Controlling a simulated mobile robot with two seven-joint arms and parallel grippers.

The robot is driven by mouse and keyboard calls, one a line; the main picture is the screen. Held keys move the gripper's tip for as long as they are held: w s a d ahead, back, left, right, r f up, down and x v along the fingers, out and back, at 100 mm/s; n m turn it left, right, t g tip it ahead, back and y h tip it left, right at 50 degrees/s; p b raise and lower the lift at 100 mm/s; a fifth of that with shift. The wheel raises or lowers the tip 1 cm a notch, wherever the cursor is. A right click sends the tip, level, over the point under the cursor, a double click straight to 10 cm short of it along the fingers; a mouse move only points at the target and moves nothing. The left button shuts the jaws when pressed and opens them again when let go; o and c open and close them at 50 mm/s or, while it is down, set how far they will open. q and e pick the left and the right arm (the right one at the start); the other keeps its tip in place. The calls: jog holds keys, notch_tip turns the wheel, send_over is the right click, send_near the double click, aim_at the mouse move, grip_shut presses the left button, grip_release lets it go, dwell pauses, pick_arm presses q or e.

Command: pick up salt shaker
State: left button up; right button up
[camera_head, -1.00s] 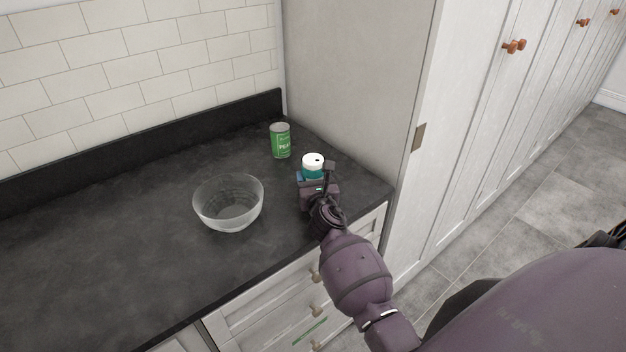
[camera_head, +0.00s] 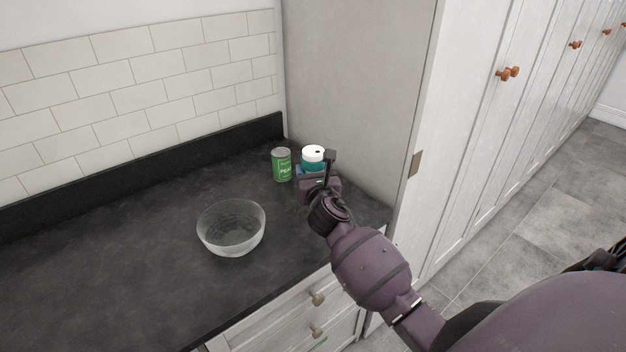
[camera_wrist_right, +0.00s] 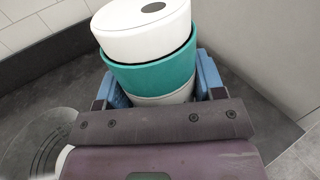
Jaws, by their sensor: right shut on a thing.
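The salt shaker (camera_head: 313,153) has a white top with a dark spot and a teal body. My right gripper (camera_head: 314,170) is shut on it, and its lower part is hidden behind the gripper. In the right wrist view the shaker (camera_wrist_right: 152,68) stands between the blue finger pads of the right gripper (camera_wrist_right: 160,92), leaning slightly in the picture. I cannot tell whether its base touches the counter. My left gripper is not in view.
A green can (camera_head: 281,165) stands just left of the shaker. A glass bowl (camera_head: 231,230) sits on the dark counter (camera_head: 110,265) nearer the front. A tall cabinet side (camera_head: 355,90) rises close behind and right. The counter's left part is clear.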

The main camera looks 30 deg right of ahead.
aim_at(313, 150)
jog(key=shift+r, duration=3.85)
jog(key=shift+r, duration=0.15)
